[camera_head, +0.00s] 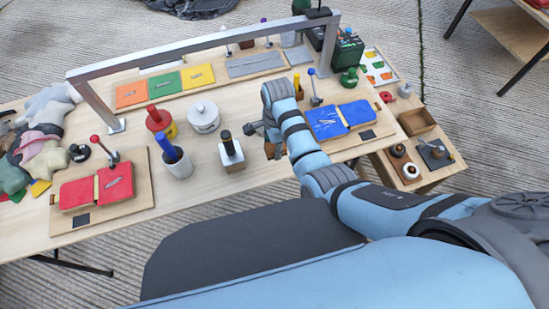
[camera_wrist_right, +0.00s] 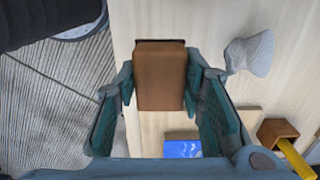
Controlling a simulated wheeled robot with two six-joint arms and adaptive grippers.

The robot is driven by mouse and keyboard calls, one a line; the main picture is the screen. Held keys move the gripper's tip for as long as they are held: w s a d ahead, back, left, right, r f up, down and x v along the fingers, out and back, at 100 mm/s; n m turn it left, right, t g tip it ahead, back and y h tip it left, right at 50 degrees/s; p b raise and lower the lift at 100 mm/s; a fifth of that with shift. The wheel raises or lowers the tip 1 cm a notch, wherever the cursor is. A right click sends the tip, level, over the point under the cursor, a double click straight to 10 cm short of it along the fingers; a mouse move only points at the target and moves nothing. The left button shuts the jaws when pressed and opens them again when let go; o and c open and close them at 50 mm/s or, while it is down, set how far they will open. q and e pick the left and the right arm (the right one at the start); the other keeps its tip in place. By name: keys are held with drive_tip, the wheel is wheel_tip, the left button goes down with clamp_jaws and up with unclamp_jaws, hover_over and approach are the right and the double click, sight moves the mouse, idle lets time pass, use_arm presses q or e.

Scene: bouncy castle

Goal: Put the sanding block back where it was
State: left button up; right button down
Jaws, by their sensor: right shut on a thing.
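The sanding block (camera_wrist_right: 160,78) is a brown block, held between the two fingers of my right gripper (camera_wrist_right: 160,88) in the right wrist view. The gripper is shut on its sides. In the head view the right gripper (camera_head: 264,138) is over the workbench (camera_head: 215,198), between the black-handled metal block and the blue panels. A small brown part of the sanding block (camera_head: 272,151) shows below it. I cannot tell the exact gap between block and bench. My left gripper is not in view.
Blue panels (camera_head: 326,122) on a board lie right of the gripper. A black-handled metal block (camera_head: 231,154) and a cup with a blue handle (camera_head: 179,166) stand left. Red panels (camera_head: 77,193) lie further left. A metal frame (camera_head: 200,42) spans the back.

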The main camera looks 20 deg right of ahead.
sight(274, 149)
drive_tip(key=f, duration=0.2)
drive_tip(key=w+f, duration=0.1)
drive_tip(key=shift+f+b, duration=0.35)
drive_tip(key=shift+b, duration=0.05)
drive_tip(key=shift+s+a+f+b, duration=0.15)
drive_tip(key=shift+f+b, duration=0.15)
drive_tip(key=shift+f, duration=0.35)
drive_tip(key=shift+s+f+b, duration=0.1)
drive_tip(key=shift+f+b, duration=0.2)
drive_tip(key=shift+f, duration=0.3)
drive_tip(key=shift+s+r, duration=0.1)
drive_tip(key=shift+r, duration=0.05)
drive_tip(key=shift+f, duration=0.2)
drive_tip(key=c, duration=1.1)
unclamp_jaws()
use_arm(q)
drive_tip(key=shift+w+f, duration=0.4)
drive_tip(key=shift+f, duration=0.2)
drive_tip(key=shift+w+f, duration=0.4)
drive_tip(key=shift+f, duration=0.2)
use_arm(e)
drive_tip(key=shift+o, duration=0.2)
